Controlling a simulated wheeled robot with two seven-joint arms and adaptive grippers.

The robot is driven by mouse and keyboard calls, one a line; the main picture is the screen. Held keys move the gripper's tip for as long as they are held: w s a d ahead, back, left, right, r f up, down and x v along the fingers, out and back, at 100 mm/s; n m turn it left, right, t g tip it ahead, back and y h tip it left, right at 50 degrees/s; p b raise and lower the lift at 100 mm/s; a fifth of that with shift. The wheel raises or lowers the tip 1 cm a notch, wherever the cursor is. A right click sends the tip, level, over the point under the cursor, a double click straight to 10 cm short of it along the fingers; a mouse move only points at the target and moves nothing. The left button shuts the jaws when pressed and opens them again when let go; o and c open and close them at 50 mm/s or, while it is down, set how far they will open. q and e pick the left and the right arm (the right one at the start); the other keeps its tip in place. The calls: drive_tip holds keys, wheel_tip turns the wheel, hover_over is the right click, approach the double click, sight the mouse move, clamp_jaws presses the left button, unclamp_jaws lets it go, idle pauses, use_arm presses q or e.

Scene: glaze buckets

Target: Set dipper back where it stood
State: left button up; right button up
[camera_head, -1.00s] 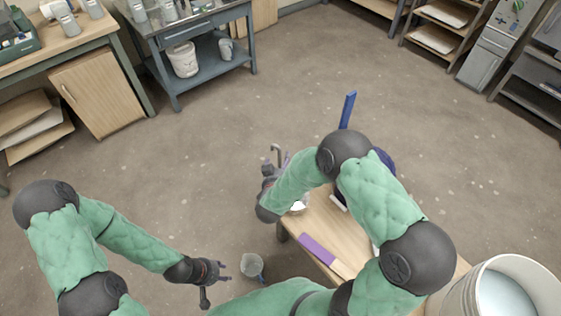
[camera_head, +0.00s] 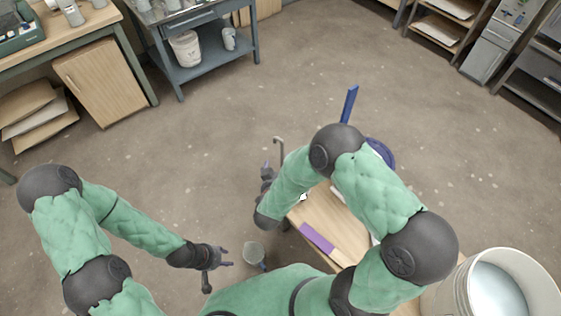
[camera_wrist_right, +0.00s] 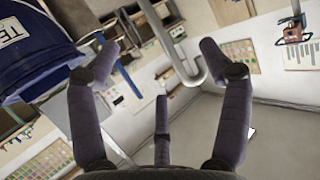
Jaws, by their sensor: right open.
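The dipper appears as a thin grey metal handle with a hooked top (camera_head: 279,149), standing upright beside my right gripper in the head view. What looks like the same hook shows large in the right wrist view (camera_wrist_right: 195,70), beyond the fingers. Its lower end is hidden behind my right arm. My left gripper (camera_head: 229,257) looks open and empty, low over the floor, left of a small grey cup-like container (camera_head: 254,250).
The small wooden table (camera_head: 345,248) carries a purple block (camera_head: 316,237) and is partly covered by my right arm. A blue bucket (camera_head: 382,153) stands behind that arm; it looms at upper left in the wrist view (camera_wrist_right: 35,55). A large white bucket (camera_head: 450,296) is at right.

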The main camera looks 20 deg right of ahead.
drive_tip(key=p+v, duration=0.4)
drive_tip(key=v, duration=0.3)
idle(0.6)
drive_tip(key=shift+a, duration=0.1)
idle(0.6)
wheel_tip(320, 180, down, 9)
drive_tip(key=s+a+n+g+y, duration=0.1)
drive_tip(key=a+n+g+y, duration=0.15)
drive_tip(key=g+y, duration=0.3)
drive_tip(key=s+a+f+g+y, duration=0.1)
drive_tip(key=s+f+g+y, duration=0.1)
drive_tip(key=s, duration=0.4)
drive_tip(key=s+a+f+g+y, duration=0.1)
drive_tip(key=s+f+g+y, duration=0.1)
drive_tip(key=s, duration=0.5)
drive_tip(key=shift+f+n+g+y, duration=0.15)
drive_tip(key=shift+n+g+y, duration=0.25)
drive_tip(key=shift+g, duration=0.75)
